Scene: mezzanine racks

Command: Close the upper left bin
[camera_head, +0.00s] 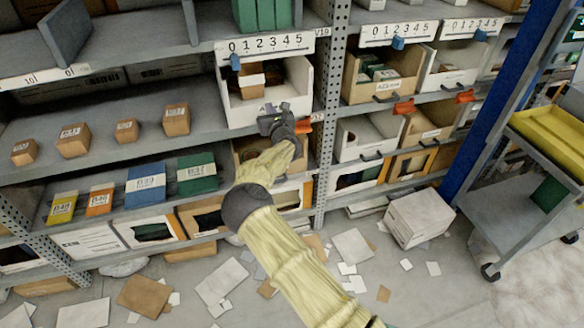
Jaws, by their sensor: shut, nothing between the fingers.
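The upper left bin (242,110) is a white open-topped bin under the left number strip. It holds small brown boxes (252,84), and its front seems to stand out past the shelf edge. My gripper (274,111) is shut and empty, at the lower right of the bin's front face. It hides part of that face, including any handle there. I cannot tell whether it touches the bin. My arm reaches up from the bottom of the view.
A perforated upright (331,100) stands right of the bin, with an orange tag (316,117) beside it. Below is a brown bin (240,157), partly behind my arm. More bins (366,140) stand to the right. Cartons (418,216) and papers litter the floor; a cart (512,205) stands right.

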